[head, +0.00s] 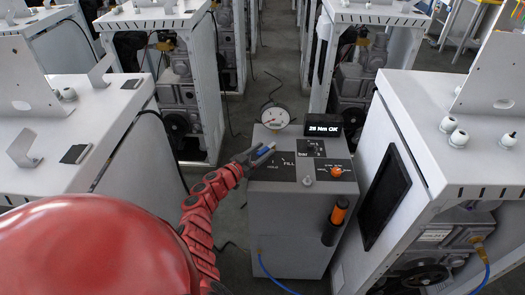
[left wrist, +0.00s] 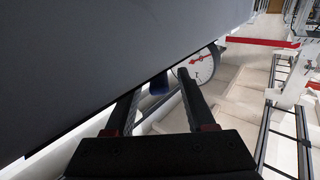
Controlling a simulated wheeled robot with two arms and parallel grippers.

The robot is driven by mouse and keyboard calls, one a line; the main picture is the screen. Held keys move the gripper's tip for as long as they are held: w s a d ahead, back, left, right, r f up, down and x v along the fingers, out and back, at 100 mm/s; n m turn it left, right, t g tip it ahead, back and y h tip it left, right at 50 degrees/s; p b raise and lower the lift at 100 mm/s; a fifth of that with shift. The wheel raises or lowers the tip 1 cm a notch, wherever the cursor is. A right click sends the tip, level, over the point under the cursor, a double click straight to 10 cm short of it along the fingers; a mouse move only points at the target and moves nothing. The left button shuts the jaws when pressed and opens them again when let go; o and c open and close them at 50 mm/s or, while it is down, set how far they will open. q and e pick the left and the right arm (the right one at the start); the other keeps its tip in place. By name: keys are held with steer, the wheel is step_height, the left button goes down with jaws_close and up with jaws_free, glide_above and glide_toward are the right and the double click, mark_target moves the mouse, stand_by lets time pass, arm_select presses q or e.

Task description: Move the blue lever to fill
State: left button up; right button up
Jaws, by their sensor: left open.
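The blue lever (head: 264,152) is at the back left of the grey dispenser's top panel, above the labels HOLD and FILL. It lies to the left of the word FILL; its exact setting is hard to read. My left gripper (head: 256,157) reaches in from the left and is at the lever. In the left wrist view the two dark fingers stand apart, and the blue lever (left wrist: 158,85) shows between their tips. The fingers partly hide it, and I cannot tell whether either touches it. My right gripper is not in view.
The grey dispenser (head: 290,230) carries a round gauge (head: 275,117), a display (head: 322,129) reading 28 Nm OK, an orange knob (head: 336,172) and an orange-black tool (head: 335,220) on its front. White machine frames (head: 435,120) stand close on both sides. A narrow aisle runs behind.

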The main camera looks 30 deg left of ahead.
arm_select(q)
steer(key=shift+w, duration=0.1)
steer(key=shift+c, duration=0.3)
jaws_close()
stand_by(1.2)
